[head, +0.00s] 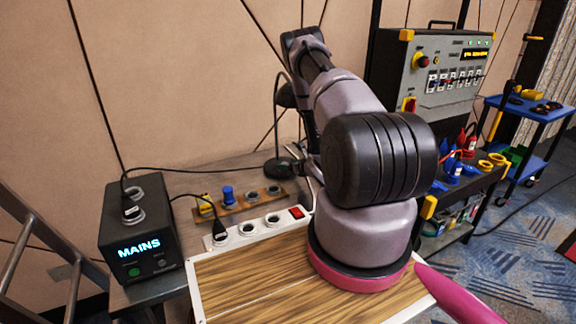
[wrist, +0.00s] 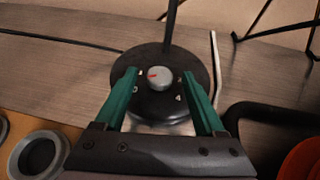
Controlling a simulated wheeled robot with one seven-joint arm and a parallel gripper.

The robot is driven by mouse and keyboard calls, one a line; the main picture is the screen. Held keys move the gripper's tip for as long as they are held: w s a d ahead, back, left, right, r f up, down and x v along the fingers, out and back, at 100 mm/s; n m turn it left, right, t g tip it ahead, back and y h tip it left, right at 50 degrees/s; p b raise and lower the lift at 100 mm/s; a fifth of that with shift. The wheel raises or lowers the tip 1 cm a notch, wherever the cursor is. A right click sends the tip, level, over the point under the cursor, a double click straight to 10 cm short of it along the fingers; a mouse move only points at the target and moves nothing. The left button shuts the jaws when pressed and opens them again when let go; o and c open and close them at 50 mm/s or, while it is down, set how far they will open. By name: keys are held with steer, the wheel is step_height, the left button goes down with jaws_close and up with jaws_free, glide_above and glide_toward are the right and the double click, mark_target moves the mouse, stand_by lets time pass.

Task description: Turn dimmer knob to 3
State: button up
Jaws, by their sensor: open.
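The dimmer knob (wrist: 160,81) is a small grey dial on a round black base (wrist: 155,108) in the wrist view. A red mark on the knob points to the left. A 0 shows at the lower left of the dial and a 4 at the lower right; the other marks are too small or covered to read. My gripper (wrist: 160,75) has green fingers, spread apart on the left and right of the knob, with gaps between. In the head view the black base (head: 278,168) shows beside my arm, which hides most of my gripper.
A black lamp (head: 286,94) rises from the base by the wall. A wooden strip with sockets (head: 240,203) and a white power strip (head: 247,231) with a red switch lie in front. A MAINS box (head: 138,240) stands left. An orange-red round thing (wrist: 303,160) is at the wrist view's right.

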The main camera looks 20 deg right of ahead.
steer(key=shift+c, duration=0.4)
jaws_close()
steer(key=shift+a, duration=0.15)
